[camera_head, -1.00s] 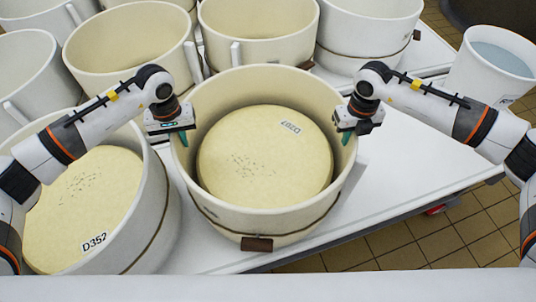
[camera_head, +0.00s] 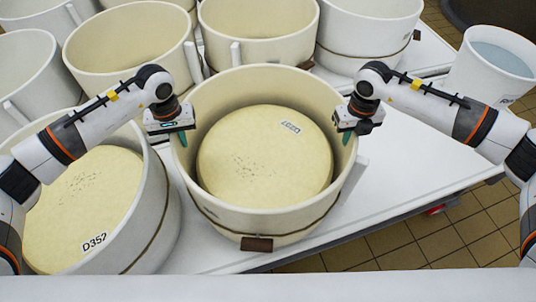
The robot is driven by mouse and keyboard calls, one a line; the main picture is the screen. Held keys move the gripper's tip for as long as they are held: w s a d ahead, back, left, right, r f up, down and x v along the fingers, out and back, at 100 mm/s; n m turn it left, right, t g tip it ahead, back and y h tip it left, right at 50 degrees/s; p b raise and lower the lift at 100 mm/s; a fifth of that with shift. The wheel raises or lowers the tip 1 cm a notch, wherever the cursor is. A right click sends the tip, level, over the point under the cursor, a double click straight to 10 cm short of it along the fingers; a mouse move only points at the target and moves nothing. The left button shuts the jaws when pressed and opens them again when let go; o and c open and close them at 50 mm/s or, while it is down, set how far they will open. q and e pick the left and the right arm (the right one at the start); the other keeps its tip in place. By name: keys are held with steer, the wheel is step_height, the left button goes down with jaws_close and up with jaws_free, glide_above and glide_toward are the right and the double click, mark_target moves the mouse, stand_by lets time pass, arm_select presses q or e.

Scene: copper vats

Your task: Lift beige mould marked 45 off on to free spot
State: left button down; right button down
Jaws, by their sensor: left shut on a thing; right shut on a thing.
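A beige round mould (camera_head: 265,223) stands in the middle of the head view with a pale yellow disc (camera_head: 265,160) inside it. A strap runs round its lower wall, with a small brown tag (camera_head: 257,244) at the front. I cannot read a 45 on it. My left gripper (camera_head: 181,139) is shut on the left side of its rim. My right gripper (camera_head: 346,137) is shut on the right side of its rim. The fingertips reach inside the rim. The mould looks upright, and I cannot tell whether its base touches the white table.
Another mould (camera_head: 150,235) with a disc marked D352 stands close at the left. Several empty moulds (camera_head: 125,72) stand behind. The white table (camera_head: 410,165) is bare to the right, with its edge running above a tiled floor (camera_head: 430,238). A white bucket (camera_head: 478,88) stands at the far right.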

steer(key=shift+w+r, duration=0.15)
steer(key=shift+r, duration=0.15)
stand_by(0.5)
step_height(320, 180, up, 18)
steer(key=p, duration=1.8)
steer(key=shift+p, duration=0.3)
